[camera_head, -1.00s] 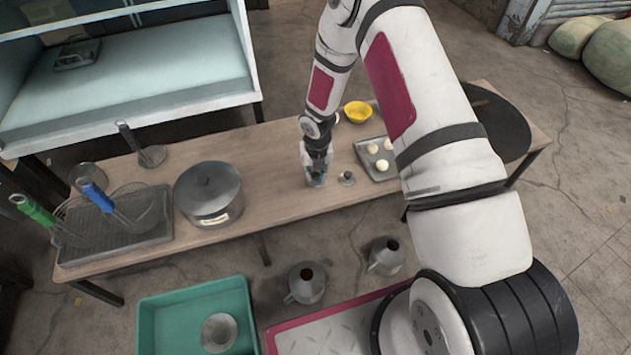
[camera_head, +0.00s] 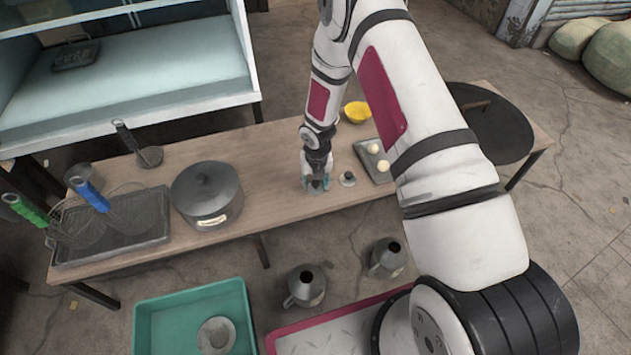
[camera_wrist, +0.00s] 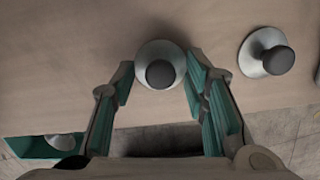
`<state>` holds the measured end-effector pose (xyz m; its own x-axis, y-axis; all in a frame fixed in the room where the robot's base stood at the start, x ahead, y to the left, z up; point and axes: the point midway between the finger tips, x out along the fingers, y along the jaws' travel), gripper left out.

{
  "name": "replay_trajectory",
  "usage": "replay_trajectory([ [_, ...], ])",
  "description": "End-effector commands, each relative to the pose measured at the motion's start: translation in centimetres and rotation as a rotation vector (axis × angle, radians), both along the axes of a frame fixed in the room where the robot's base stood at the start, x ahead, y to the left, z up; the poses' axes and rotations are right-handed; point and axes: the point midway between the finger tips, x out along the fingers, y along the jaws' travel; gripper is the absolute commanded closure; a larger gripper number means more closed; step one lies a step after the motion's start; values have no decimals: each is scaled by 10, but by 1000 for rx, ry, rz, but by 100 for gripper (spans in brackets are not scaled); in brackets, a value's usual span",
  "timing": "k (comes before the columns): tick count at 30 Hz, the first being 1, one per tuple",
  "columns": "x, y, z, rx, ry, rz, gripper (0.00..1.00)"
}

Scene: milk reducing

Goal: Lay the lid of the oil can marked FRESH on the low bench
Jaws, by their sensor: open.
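A round grey lid with a dark knob (camera_wrist: 160,74) rests flat on the low bench (camera_head: 275,165). My gripper (camera_head: 316,184) is low over it with its teal-padded fingers apart, one on each side; in the wrist view the lid's disc lies between and just beyond the fingertips. A second similar lid (camera_head: 347,179) lies to the right, also in the wrist view (camera_wrist: 278,61). Two open-topped metal cans (camera_head: 305,287) (camera_head: 388,259) stand in front of the bench, both without lids. Their labels are too small to read, so I cannot tell which says FRESH.
A lidded pot (camera_head: 207,195), a dark rack (camera_head: 110,250) with whisks, and a tray of buns (camera_head: 375,172) stand on the bench. A yellow bowl (camera_head: 357,112) and a large dark pan (camera_head: 490,125) are farther right. A teal crate (camera_head: 160,330) is in front.

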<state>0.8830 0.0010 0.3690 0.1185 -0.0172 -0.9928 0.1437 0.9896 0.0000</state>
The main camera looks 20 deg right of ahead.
Motion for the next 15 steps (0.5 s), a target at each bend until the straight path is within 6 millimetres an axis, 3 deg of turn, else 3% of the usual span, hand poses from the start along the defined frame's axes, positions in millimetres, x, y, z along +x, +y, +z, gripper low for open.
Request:
replay_trajectory([
  [5, 0, 0, 15, 1, -3, 0, 59],
  [15, -8, 1, 84, 1, -3, -1, 59],
])
